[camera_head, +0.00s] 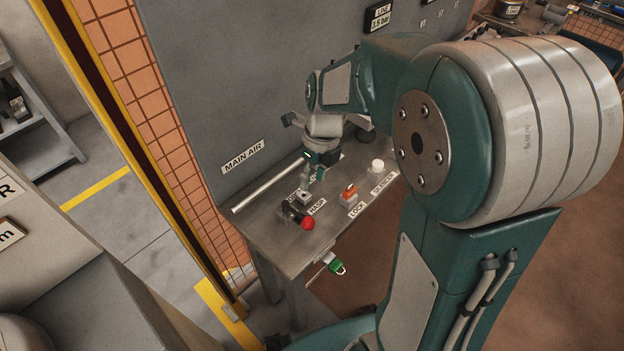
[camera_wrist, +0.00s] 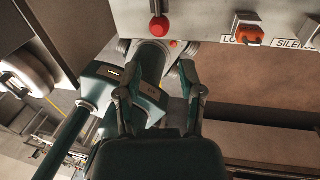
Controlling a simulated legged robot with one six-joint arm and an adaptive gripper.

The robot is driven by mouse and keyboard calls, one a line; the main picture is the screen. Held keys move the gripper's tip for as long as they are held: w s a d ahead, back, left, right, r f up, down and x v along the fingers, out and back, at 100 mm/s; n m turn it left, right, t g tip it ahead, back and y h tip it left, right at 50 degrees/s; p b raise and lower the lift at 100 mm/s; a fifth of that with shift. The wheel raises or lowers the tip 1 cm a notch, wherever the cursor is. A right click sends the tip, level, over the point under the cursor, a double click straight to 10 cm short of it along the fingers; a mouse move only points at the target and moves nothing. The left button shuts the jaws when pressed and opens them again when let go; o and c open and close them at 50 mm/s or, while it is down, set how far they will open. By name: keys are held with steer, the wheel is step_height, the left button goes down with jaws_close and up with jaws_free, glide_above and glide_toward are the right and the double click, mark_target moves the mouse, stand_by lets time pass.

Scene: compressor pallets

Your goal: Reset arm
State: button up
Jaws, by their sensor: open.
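My gripper (camera_head: 313,174) hangs over the workbench at the end of my folded arm, above the spot labelled HASP. In the wrist view my gripper (camera_wrist: 156,62) shows two dark fingers spread apart with nothing held between them. The red ball knob (camera_head: 308,223) stands on the bench near its front edge. It also shows in the wrist view (camera_wrist: 159,28), beyond the fingers and apart from them. My own teal arm links cover much of the right side of the head view.
The metal bench (camera_head: 262,215) carries an orange lock piece (camera_head: 350,189), a white silencer (camera_head: 376,166) and a metal rod (camera_head: 268,186). A green padlock (camera_head: 335,265) hangs at the front edge. A grey panel (camera_head: 215,85) rises behind. A yellow post (camera_head: 150,165) stands left.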

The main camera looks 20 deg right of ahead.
steer(key=s+r+n+t+h, duration=0.1)
steer(key=s+r+n+t, duration=0.2)
steer(key=n, duration=1.2)
steer(key=s+d+r+n+t+h, duration=0.1)
steer(key=s+r+n+t, duration=0.2)
steer(key=s+r+n, duration=0.6)
steer(key=s+n, duration=0.2)
steer(key=n, duration=0.4)
steer(key=shift+s+d+t, duration=0.15)
steer(key=shift+d+t, duration=0.1)
steer(key=shift+t, duration=0.15)
